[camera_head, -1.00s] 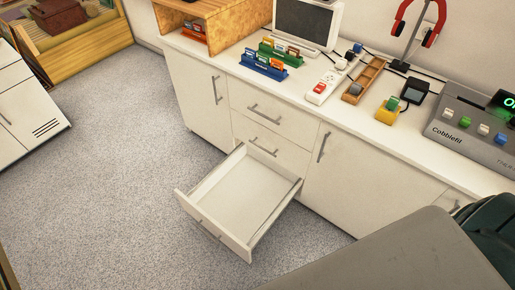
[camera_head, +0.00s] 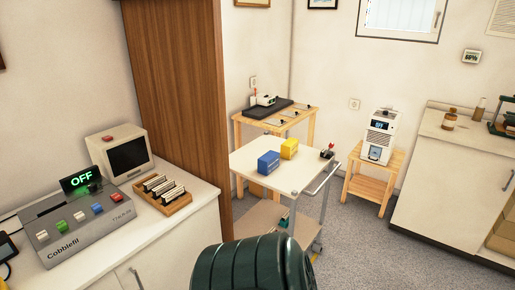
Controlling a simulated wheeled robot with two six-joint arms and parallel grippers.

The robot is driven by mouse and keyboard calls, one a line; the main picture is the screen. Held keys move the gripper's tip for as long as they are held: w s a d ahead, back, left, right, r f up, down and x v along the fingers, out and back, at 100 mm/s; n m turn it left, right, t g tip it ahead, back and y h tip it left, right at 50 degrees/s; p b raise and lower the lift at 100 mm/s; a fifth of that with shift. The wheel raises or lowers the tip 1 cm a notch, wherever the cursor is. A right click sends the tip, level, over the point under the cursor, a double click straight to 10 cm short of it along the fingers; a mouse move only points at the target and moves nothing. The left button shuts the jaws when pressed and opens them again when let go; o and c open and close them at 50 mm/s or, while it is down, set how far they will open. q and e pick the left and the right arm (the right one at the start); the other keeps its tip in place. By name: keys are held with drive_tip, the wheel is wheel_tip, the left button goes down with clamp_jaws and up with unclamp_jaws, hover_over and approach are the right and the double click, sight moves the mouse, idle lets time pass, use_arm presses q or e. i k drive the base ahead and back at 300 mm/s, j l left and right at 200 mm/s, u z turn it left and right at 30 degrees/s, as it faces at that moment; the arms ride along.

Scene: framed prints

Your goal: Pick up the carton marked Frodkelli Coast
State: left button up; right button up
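Two small box-shaped cartons stand on the top of a white trolley (camera_head: 262,179) in the middle of the view. One is a blue carton (camera_head: 268,162) and the other is a yellow carton (camera_head: 289,148), just behind it and to its right. They are too small for me to read any marking, so I cannot tell whether either is marked Frodkelli Coast. Neither of my grippers is in view.
A dark green ribbed object (camera_head: 252,265) stands close in front, hiding part of the trolley's lower end. A white counter (camera_head: 187,225) with a grey device (camera_head: 78,226) is at left, beside a tall wooden panel (camera_head: 178,100). Grey floor (camera_head: 365,245) lies open right of the trolley.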

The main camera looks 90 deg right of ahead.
sight(289, 148)
drive_tip(key=z, duration=3.05)
drive_tip(key=i+l+u, duration=0.1)
drive_tip(key=i+l, duration=0.1)
drive_tip(key=i, duration=0.05)
